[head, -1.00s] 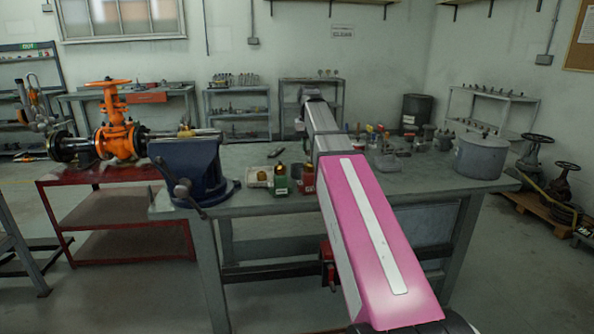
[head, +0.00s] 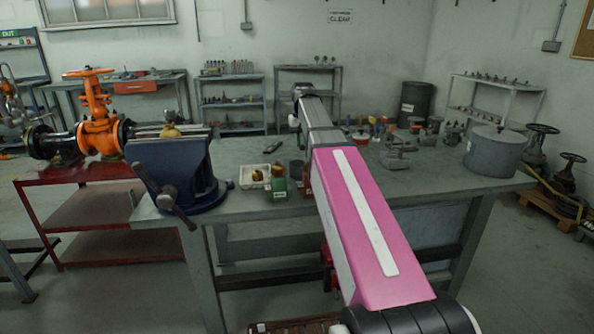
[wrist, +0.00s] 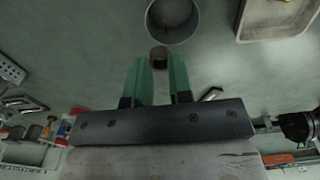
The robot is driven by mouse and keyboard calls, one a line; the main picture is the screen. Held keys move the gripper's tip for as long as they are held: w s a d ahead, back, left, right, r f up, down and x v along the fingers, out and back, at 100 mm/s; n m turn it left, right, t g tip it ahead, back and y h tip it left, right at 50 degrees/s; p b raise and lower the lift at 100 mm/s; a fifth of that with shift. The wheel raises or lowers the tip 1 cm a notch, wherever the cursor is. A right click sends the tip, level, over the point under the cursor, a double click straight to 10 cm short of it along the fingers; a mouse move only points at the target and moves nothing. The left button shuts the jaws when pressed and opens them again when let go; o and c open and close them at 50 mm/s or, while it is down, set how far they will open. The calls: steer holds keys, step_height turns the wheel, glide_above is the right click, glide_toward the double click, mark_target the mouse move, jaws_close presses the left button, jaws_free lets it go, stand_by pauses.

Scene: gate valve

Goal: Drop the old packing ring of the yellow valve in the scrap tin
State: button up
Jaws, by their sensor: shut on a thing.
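My gripper (wrist: 159,75) shows in the wrist view with two green fingers shut on a small brownish ring (wrist: 159,50), the packing ring, held at the fingertips. A round grey open tin (wrist: 194,25) lies just beyond the ring in the wrist view, and its inside looks empty. It seems to be the dark cup (head: 297,169) beside the arm in the head view. The ring is apart from the tin in the picture; its height above the bench is unclear. A small yellow valve part (head: 170,131) sits at the blue vise.
A white tray (head: 246,184) with a brass piece stands left of the cup; it also shows in the wrist view (wrist: 247,36). A green container (head: 279,188) stands close by. The blue vise (head: 170,170) is at the bench's left end. A grey pot (head: 494,155) stands right.

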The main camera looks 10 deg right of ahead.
steer(key=shift+f, duration=2.55)
steer(key=o, duration=0.8)
step_height(320, 180, up, 11)
steer(key=shift+s+f, duration=0.1)
